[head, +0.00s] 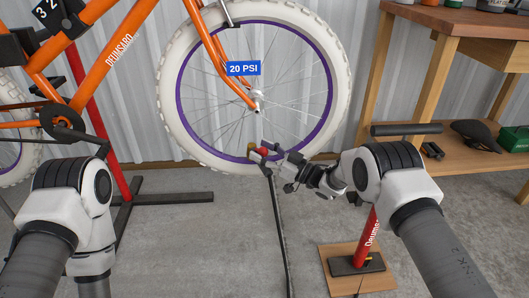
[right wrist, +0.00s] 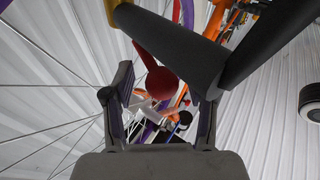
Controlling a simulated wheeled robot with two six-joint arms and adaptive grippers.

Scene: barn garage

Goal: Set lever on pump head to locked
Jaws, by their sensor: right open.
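The pump head (right wrist: 178,42) shows in the right wrist view as a thick black body at the end of a dark hose. Its red lever (right wrist: 160,82) has a rounded tip and points down between my right fingers. In the head view the small red lever (head: 257,151) is at the bottom of the wheel's purple rim. My right gripper (head: 270,152) reaches it from the right. In the right wrist view my right gripper (right wrist: 165,85) is open, one finger on each side of the lever tip. I cannot tell whether either finger touches it. My left gripper is out of view.
An orange bike (head: 110,50) with a white tyre (head: 167,100) hangs in a stand. A label reads 20 PSI (head: 243,68). The hose (head: 279,230) runs down to the floor. The red pump (head: 371,228) stands on a wooden board, beside a wooden workbench (head: 450,25).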

